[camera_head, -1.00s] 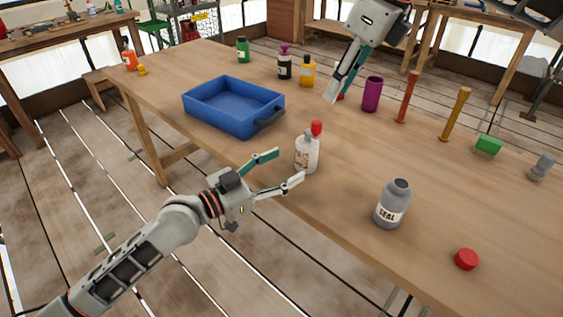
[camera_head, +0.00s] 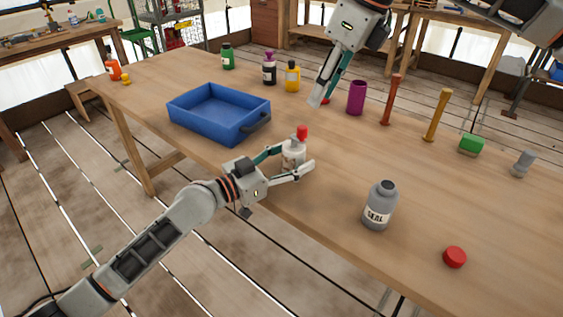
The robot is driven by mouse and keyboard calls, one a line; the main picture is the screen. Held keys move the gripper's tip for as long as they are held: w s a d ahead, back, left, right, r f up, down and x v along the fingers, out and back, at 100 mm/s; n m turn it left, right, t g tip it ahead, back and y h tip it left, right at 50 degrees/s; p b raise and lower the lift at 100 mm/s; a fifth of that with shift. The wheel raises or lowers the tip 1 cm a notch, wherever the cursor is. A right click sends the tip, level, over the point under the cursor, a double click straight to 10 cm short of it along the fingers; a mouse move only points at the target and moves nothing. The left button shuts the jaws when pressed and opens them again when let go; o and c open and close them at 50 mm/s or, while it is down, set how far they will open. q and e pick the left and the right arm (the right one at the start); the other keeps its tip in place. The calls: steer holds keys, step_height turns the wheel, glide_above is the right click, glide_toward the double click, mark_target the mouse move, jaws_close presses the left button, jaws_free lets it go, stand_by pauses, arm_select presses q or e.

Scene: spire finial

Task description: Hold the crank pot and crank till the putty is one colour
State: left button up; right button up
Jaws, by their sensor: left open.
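A small white pot with a red knob on top (camera_head: 293,153), which looks like the crank pot, stands upright near the table's front edge. My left gripper (camera_head: 294,161) is open, with one finger on each side of the pot's body; I cannot tell whether they touch it. The putty inside and its colour are not visible. My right gripper (camera_head: 322,98) hangs above the table behind the pot, fingers pointing down, apart from it. Its fingers overlap in this view, so I cannot tell its opening. Something small and red is partly hidden behind its fingertips.
A blue tray (camera_head: 181,116) lies left of the pot. A grey SEAL bottle (camera_head: 379,205) and a red cap (camera_head: 455,257) are at the right front. A purple cup (camera_head: 356,98), red post (camera_head: 391,100), yellow post (camera_head: 437,116) and green block (camera_head: 471,145) stand behind.

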arm_select(q)
steer(key=shift+w+d, duration=0.25)
steer(key=shift+d, duration=0.05)
steer(key=c, duration=1.3)
